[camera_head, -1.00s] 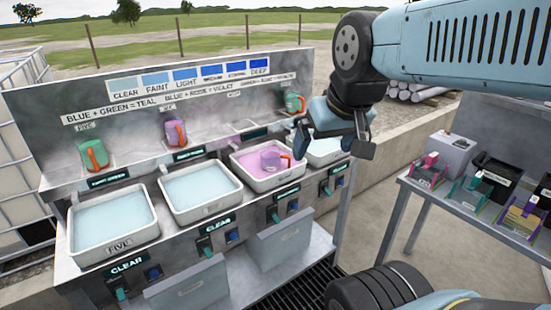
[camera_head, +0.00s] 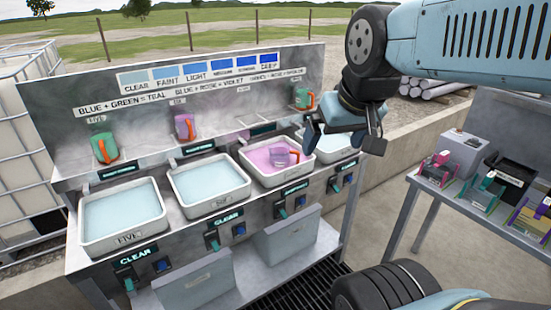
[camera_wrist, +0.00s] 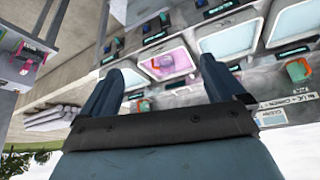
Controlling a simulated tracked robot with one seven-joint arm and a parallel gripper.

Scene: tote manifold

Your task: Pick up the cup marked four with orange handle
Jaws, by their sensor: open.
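A green cup with an orange handle (camera_head: 302,97) stands on the back shelf at the right, left of my gripper. Another green cup with an orange handle (camera_head: 104,148) stands at the far left under a label reading FIVE. A purple cup with an orange handle (camera_head: 184,126) stands between them. I cannot read a number four on any cup. My gripper (camera_head: 343,140) is open and empty, above the right-hand trays. In the wrist view its spread fingers (camera_wrist: 165,70) frame the pink tray, and the right-hand green cup (camera_wrist: 138,107) shows small near the left finger.
A pink-purple cup (camera_head: 285,155) sits in a tray of pink liquid (camera_head: 253,175). Trays of pale liquid (camera_head: 123,238) line the bench front, above levers and bins. A side table (camera_head: 440,195) with several small items stands at the right. Concrete ground lies between.

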